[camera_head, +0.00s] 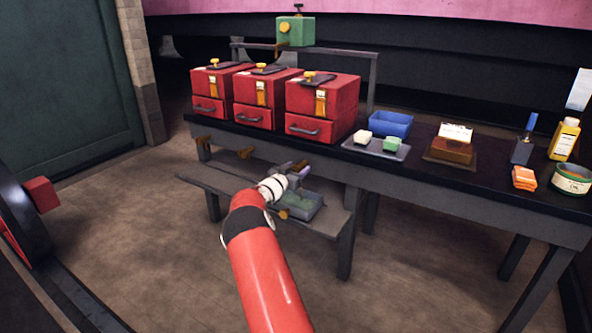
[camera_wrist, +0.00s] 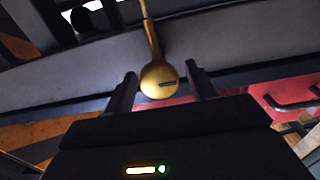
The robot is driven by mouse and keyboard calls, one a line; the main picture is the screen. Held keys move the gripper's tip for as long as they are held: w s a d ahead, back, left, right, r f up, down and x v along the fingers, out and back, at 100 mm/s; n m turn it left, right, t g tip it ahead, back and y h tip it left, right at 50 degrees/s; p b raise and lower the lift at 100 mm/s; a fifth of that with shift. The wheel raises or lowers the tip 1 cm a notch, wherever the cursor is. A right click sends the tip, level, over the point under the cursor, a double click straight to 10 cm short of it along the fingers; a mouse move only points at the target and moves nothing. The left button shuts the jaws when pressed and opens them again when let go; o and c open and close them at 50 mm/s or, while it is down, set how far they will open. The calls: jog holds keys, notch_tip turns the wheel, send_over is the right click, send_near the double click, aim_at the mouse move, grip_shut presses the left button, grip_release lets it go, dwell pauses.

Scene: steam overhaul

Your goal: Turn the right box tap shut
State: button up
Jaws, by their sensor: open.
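A brass tap (camera_wrist: 159,80) with a round, slotted end and a thin stem shows in the middle of the wrist view, under a grey table edge. My gripper (camera_wrist: 161,77) is open, with one finger on each side of the round end. Small gaps show on both sides; I cannot tell if either finger touches it. In the head view my gripper (camera_head: 299,168) is at the table's front edge, below the right red box (camera_head: 322,105). It hides the tap there. Two other brass taps, the left (camera_head: 203,140) and the middle (camera_head: 245,152), hang under the edge.
The left red box (camera_head: 208,105) and middle red box (camera_head: 262,120) stand on the dark table (camera_head: 420,180).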

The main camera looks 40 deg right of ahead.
jog(key=shift+c, duration=0.3)
jog(key=c, duration=0.9)
jog(key=shift+o, duration=0.2)
jog(key=shift+f+b, duration=0.1)
jog(key=shift+b, duration=0.2)
jog(key=m+b, duration=0.3)
jog(key=shift+f+m+b, duration=0.15)
jog(key=shift+m+b, duration=0.15)
jog(key=shift+b, duration=0.05)
jog(key=m+b, duration=0.4)
jog(key=m, duration=0.1)
jog(key=shift+s+d+b, duration=0.1)
jog(key=shift+s+b, duration=0.05)
jog(key=shift+b, duration=0.15)
jog(key=m+b, duration=0.3)
jog(key=m, duration=0.2)
jog(key=shift+f, duration=0.1)
jog(key=shift+m+b, duration=1.4)
jog(key=shift+m, duration=0.7)
